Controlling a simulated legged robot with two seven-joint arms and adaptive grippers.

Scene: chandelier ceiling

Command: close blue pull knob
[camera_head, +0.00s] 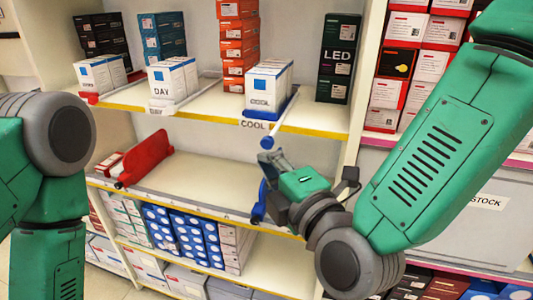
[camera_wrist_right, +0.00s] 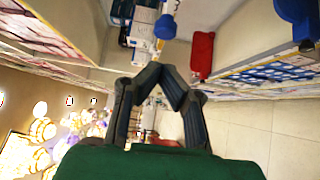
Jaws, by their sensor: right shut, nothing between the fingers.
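The blue pull knob (camera_head: 266,142) is a small ball on the end of a white rod. The rod runs from the blue tray (camera_head: 270,118) under the COOL boxes and sticks out past the shelf edge. In the right wrist view the knob (camera_wrist_right: 165,27) appears beyond my fingertips. My right gripper (camera_head: 272,160) is just below the knob in the head view. In the wrist view its fingers (camera_wrist_right: 160,72) meet at the tips with nothing between them. Whether they touch the knob is unclear. My left arm shows at the left, but its gripper is out of view.
A blue part (camera_head: 259,203) stands at the lower shelf's edge, close to my right gripper. A red part (camera_head: 148,160) is on that shelf at left. DAY boxes (camera_head: 173,79) stand left of the COOL boxes (camera_head: 268,86). The middle shelf (camera_head: 200,185) is mostly bare.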

